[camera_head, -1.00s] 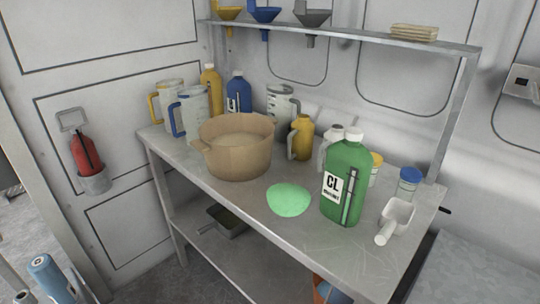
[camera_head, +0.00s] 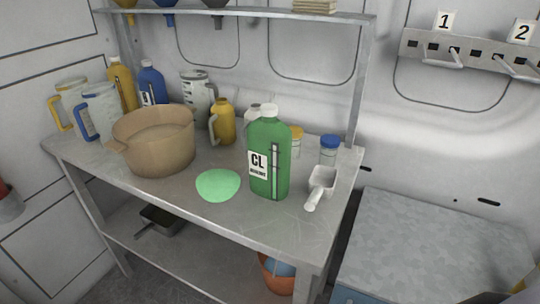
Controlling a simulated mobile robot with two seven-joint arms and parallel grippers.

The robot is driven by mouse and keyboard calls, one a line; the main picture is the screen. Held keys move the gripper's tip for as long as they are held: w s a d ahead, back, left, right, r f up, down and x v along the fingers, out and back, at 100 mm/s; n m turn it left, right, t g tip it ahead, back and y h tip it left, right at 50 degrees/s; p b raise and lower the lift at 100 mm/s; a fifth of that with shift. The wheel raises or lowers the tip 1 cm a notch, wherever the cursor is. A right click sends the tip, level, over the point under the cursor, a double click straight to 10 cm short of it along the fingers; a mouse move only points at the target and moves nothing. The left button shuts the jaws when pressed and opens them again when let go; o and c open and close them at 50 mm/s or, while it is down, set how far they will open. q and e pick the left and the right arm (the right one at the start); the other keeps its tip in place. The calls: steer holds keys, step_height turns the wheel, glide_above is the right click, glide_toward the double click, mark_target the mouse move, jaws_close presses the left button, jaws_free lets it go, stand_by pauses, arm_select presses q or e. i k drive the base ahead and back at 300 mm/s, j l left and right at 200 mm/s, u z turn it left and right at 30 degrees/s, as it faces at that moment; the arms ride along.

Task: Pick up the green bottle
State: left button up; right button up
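The green bottle (camera_head: 269,160) stands upright near the front right part of the metal table (camera_head: 160,188). It has a white cap, a white label reading "CL" and a clear level strip down its front. A flat green puddle or patch (camera_head: 218,184) lies on the table just left of it. Neither of my grippers shows in the view.
A white scoop (camera_head: 320,187) lies right of the bottle. A blue-lidded jar (camera_head: 328,149) and a yellow-lidded jar (camera_head: 296,142) stand behind. A tan tub (camera_head: 154,142), a yellow jug (camera_head: 222,121) and several containers fill the left. A grey-topped bench (camera_head: 425,240) is at right.

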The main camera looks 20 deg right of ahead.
mark_target(269, 140)
steer(key=z, duration=0.95)
steer(key=j+z, duration=0.3)
steer(key=z, duration=0.2)
steer(key=j+z, duration=0.25)
steer(key=z, duration=0.2)
steer(key=k+j+z, duration=0.15)
steer(key=j+z, duration=0.15)
steer(key=k+j+z, duration=0.35)
steer(key=k+j, duration=0.15)
steer(key=j, duration=0.2)
steer(key=k+j+z, duration=0.1)
steer(key=k+j, duration=0.15)
steer(key=j, duration=0.2)
steer(key=k+j+z, duration=0.1)
steer(key=k+j, duration=0.2)
steer(key=i+j, duration=0.1)
steer(key=i, duration=0.4)
